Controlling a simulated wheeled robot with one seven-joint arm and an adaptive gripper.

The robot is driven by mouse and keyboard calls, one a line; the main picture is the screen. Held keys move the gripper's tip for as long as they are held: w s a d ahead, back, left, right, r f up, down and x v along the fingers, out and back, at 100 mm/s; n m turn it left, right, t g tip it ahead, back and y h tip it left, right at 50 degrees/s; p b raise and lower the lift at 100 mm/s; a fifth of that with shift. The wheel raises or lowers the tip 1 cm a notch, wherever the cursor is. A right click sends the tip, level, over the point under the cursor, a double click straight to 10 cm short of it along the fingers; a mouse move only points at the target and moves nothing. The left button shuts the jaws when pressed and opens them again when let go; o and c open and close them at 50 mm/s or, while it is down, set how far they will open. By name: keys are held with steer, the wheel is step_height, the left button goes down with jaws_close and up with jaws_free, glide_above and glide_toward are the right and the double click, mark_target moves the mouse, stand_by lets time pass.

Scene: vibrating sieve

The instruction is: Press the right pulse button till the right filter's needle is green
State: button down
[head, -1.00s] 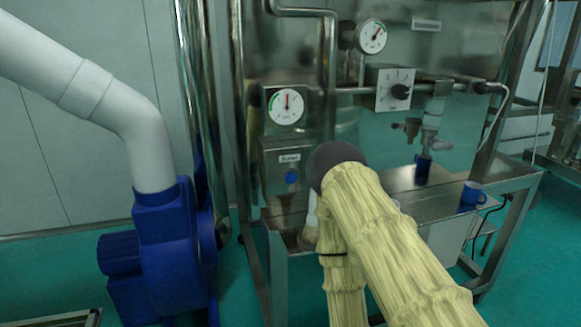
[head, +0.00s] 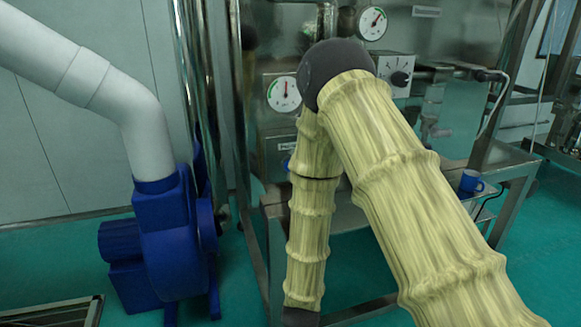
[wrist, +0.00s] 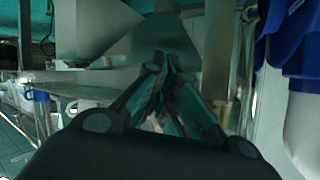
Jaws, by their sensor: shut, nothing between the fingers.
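In the head view a round gauge (head: 284,94) on the steel cabinet has a green arc on its left, and its needle stands nearly upright. A second gauge (head: 372,23) is higher right, its needle tilted to the upper right. I cannot tell which filter either serves. Under the lower gauge is a labelled button box (head: 276,152); a sliver of its blue button (head: 286,163) shows beside my arm, which hides the rest. My gripper (wrist: 165,62) is hidden in the head view. In the wrist view its fingers are together and empty, with blurred steel surfaces beyond; I see no button there.
A blue blower (head: 165,240) with a white pipe (head: 105,90) stands left. A knob panel (head: 397,76) is right of my arm. A steel bench (head: 505,168) carries a blue mug (head: 471,181). In the wrist view the blower (wrist: 300,45) is at right, seemingly upside down.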

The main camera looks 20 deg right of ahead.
steer(key=w+r+m+t+h, duration=0.1)
steer(key=w+r+m+h, duration=0.2)
steer(key=r, duration=0.9)
steer(key=w+r+m+t+h, duration=0.1)
steer(key=w+r+m+h, duration=0.2)
steer(key=r, duration=1)
steer(key=shift+a+r+m+t+h, duration=0.15)
steer(key=shift+r+m+t+h, duration=0.2)
steer(key=shift+m+h, duration=0.6)
steer(key=shift+w, duration=0.15)
steer(key=w, duration=0.8)
steer(key=shift+w+a+p, duration=0.15)
steer(key=shift+w+p, duration=0.2)
steer(key=shift+w+b, duration=0.45)
steer(key=shift+w, duration=0.45)
steer(key=shift+s, duration=0.1)
stand_by(0.3)
steer(key=shift+s, duration=0.85)
